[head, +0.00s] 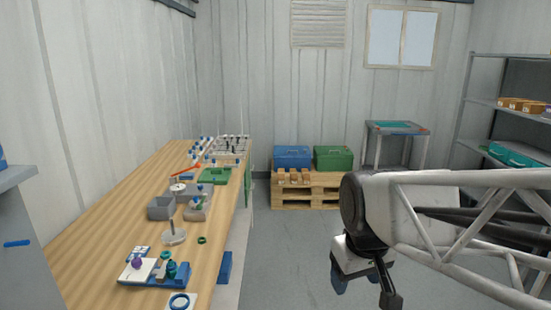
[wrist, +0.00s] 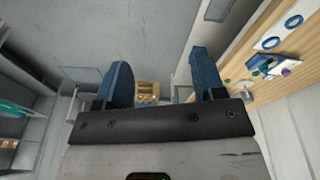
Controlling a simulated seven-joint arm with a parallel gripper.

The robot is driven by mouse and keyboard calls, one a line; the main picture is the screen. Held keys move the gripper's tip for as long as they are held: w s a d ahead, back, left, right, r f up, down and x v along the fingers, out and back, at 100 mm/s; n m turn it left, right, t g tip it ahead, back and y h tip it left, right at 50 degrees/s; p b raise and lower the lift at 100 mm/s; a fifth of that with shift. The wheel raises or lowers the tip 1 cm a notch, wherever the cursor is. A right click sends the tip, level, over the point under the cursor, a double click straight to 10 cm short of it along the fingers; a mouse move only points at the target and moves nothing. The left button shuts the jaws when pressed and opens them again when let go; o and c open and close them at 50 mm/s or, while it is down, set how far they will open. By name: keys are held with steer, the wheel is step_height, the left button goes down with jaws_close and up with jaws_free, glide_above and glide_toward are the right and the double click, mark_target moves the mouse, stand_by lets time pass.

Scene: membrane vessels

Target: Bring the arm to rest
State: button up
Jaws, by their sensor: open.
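My gripper (head: 363,289) hangs at the end of my arm at the right of the head view, over the floor and clear of the workbench. In the wrist view its two blue fingers stand wide apart, with nothing between them (wrist: 160,88). It is open and empty. The wooden workbench (head: 105,225) runs along the left wall, with small vessels and parts on it. The gripper touches none of them.
A wooden pallet (head: 300,203) bears a blue crate (head: 292,156) and a green crate (head: 333,157) at the back. A small table (head: 396,130) and a metal shelf (head: 500,103) stand at the back right. Open floor (head: 290,250) lies between bench and arm.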

steer(key=s+d+f+m, duration=0.2)
steer(key=s+d+m, duration=0.1)
steer(key=s, duration=0.5)
steer(key=shift+s+d+f, duration=0.25)
steer(key=shift+d, duration=0.3)
